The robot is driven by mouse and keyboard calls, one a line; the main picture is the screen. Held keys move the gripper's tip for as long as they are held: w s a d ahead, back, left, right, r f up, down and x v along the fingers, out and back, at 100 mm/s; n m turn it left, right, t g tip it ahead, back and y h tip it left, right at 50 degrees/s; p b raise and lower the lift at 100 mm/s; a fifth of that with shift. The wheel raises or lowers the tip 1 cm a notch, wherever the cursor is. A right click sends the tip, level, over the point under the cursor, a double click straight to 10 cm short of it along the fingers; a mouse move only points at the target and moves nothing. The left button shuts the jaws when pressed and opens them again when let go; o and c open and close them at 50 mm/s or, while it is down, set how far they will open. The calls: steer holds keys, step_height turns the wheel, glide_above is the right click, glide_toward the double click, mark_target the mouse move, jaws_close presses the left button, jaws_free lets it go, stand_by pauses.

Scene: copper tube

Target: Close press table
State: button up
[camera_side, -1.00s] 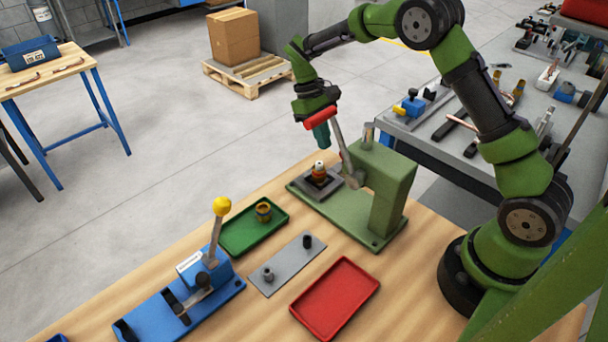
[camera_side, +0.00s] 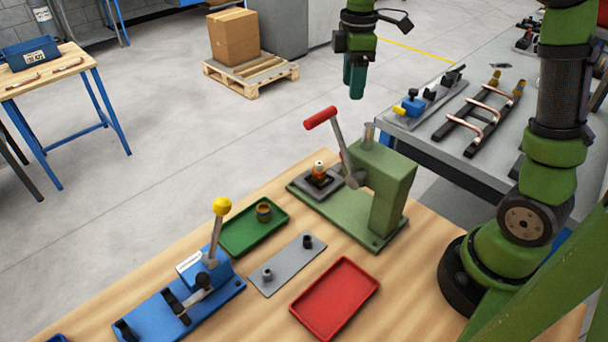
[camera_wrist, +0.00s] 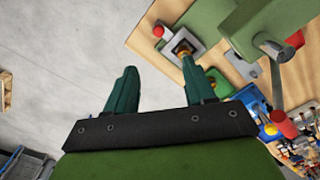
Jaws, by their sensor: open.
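The green press (camera_side: 385,190) stands on the wooden table, with its lever raised and its red handle (camera_side: 320,118) at the upper left end. The red handle also shows in the wrist view (camera_wrist: 284,124). My gripper (camera_side: 355,90) is above and behind the press, clear of the lever. In the wrist view its two green fingers (camera_wrist: 160,85) are spread apart with nothing between them.
A green tray (camera_side: 240,238) with a brass-coloured ring part, a grey plate with two pegs (camera_side: 288,272), a red tray (camera_side: 335,298) and a blue lever fixture (camera_side: 190,290) share the table. A grey bench (camera_side: 450,150) with copper tubes stands behind.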

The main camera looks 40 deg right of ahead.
glide_toward(328, 169)
steer(key=shift+n, duration=0.3)
steer(key=d+f, duration=0.2)
steer(key=s+d+f, duration=0.1)
steer(key=d+f, duration=0.1)
steer(key=shift+s+d+f, duration=0.1)
steer(key=shift+d+f, duration=0.05)
steer(key=shift+d, duration=0.2)
steer(key=shift+c, duration=0.2)
jaws_close()
